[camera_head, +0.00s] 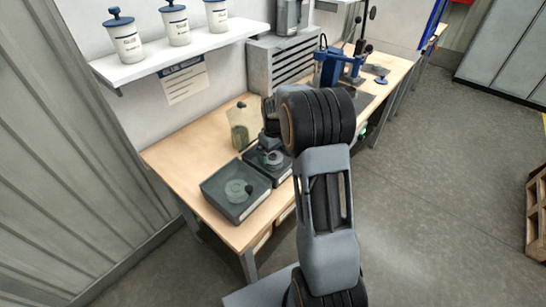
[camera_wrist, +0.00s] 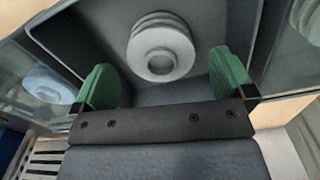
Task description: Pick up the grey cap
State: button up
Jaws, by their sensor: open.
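A grey cap (camera_wrist: 160,48), round and stepped with a hole in its centre, lies in a dark grey bin (camera_wrist: 205,95) in the wrist view. My gripper (camera_wrist: 166,80) has two green fingers spread wide, with nothing between the pads. The cap is beyond the fingertips, between their lines and apart from both. In the head view my gripper (camera_head: 268,141) is above the right-hand dark bin (camera_head: 284,176), partly hiding it. A grey round part (camera_head: 272,157) shows in that bin below the gripper.
The bins stand on a wooden bench (camera_head: 172,155). A blue press (camera_head: 335,68) is farther along the bench. A shelf (camera_head: 160,62) with white canisters (camera_head: 125,39) hangs above. The bench's left end is clear.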

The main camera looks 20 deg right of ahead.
jog(key=shift+f, duration=0.65)
jog(key=c, duration=0.9)
jog(key=shift+o, duration=0.2)
jog(key=shift+r, duration=0.1)
